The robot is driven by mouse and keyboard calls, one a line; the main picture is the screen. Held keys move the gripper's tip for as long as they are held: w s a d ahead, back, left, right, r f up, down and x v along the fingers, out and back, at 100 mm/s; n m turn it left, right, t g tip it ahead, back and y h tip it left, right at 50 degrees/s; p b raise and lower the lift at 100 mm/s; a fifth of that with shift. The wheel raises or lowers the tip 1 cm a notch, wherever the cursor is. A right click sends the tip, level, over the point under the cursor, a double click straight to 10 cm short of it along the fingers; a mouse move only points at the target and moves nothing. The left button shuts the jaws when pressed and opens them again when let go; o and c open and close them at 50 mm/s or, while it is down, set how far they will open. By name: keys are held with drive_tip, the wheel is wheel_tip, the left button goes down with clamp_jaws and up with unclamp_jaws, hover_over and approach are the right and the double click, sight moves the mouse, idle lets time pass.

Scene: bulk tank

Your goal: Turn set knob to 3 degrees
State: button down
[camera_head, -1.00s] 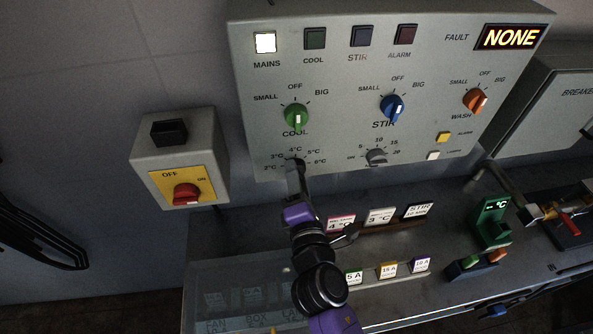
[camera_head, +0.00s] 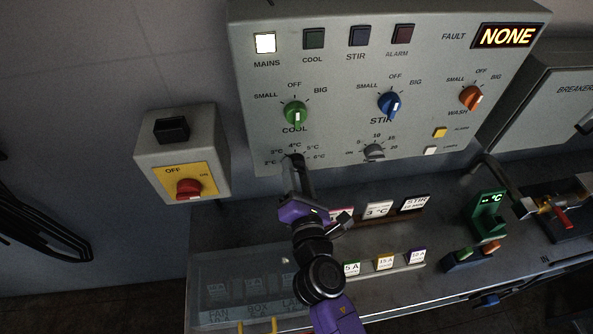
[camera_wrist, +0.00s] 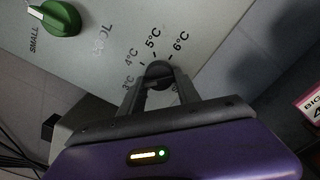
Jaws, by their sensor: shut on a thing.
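The set knob (camera_wrist: 158,70) is a dark round knob on the grey panel, ringed by a dial with marks from 2°C to 6°C. In the wrist view its top shows between the fingers of my gripper (camera_wrist: 155,82), which are shut on it. I cannot make out where its pointer stands. In the head view my gripper (camera_head: 294,163) reaches up to the dial below the green COOL knob (camera_head: 295,114) and covers most of the set knob. A card reading 3 °C (camera_head: 377,209) stands on the ledge below the panel.
The blue STIR knob (camera_head: 389,104), orange WASH knob (camera_head: 471,97) and grey stir timer knob (camera_head: 374,151) are on the same panel. A red OFF/ON switch (camera_head: 188,188) is at left. The fault display (camera_head: 507,36) reads NONE. A green handheld meter (camera_head: 489,218) stands at right.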

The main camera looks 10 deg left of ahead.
drive_tip(key=shift+f, duration=0.1)
drive_tip(key=c, duration=0.9)
unclamp_jaws()
drive_tip(key=shift+b+v, duration=0.35)
drive_tip(key=shift+v, duration=3.6)
drive_tip(key=shift+a, duration=0.1)
